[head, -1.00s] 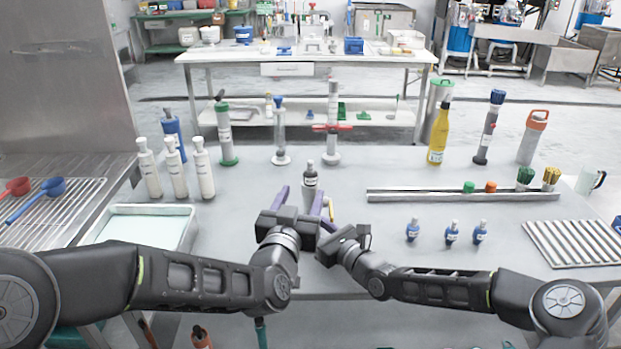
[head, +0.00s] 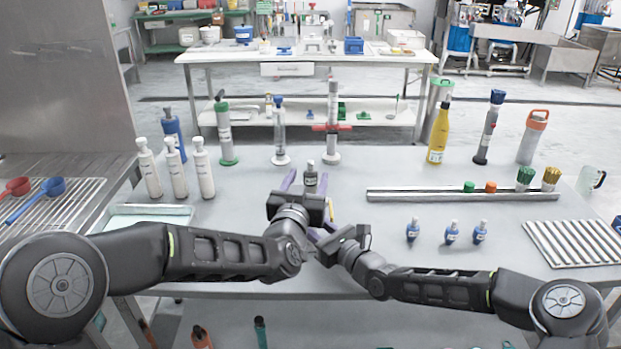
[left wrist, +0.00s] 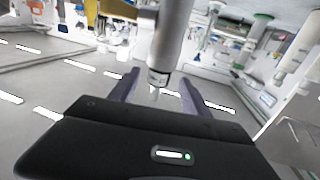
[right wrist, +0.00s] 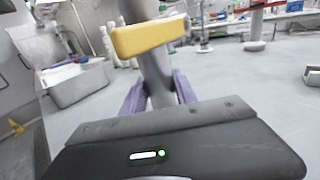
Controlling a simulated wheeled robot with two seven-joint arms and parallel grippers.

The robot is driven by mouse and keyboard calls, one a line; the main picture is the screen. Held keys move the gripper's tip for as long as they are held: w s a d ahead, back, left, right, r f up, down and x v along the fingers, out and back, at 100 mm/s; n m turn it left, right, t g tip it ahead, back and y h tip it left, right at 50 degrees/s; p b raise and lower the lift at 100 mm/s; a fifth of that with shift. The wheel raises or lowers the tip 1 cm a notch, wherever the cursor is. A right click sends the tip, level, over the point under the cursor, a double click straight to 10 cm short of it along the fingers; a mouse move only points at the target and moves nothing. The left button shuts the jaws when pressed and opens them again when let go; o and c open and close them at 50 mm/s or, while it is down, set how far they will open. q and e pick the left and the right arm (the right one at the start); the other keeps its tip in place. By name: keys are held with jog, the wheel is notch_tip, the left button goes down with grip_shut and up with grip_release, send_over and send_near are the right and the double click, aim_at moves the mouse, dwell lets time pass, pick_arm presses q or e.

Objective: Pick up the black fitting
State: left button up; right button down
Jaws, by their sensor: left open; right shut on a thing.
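A small dark, labelled fitting (head: 310,182) with a grey tip tops a grey cylinder, and I take it for the black fitting. In the left wrist view the labelled dark band (left wrist: 158,79) and pale tip lie between the purple fingers, with gaps on both sides. My left gripper (head: 306,184) is open around it, apparently not touching. My right gripper (right wrist: 156,92) is shut on the grey cylinder (right wrist: 153,66), which has a yellow block (right wrist: 148,37) on it. In the head view my left gripper hides most of the cylinder.
White bottles (head: 176,168) and a pale tray (head: 150,217) stand to the left. A metal rail (head: 440,195) and several small blue bottles (head: 451,234) are to the right. Tall tubes (head: 332,140) stand behind. The table between is mostly clear.

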aim_at(313, 168)
pick_arm(q)
jog(key=shift+w+d+r, duration=0.1)
jog(key=shift+w+d, duration=0.1)
jog(key=shift+w, duration=0.65)
jog(key=shift+w+d, duration=0.25)
jog(key=shift+w, duration=0.6)
jog(key=shift+w+d+r, duration=0.1)
jog(key=shift+w+d, duration=0.1)
jog(key=shift+w, duration=0.65)
grip_shut()
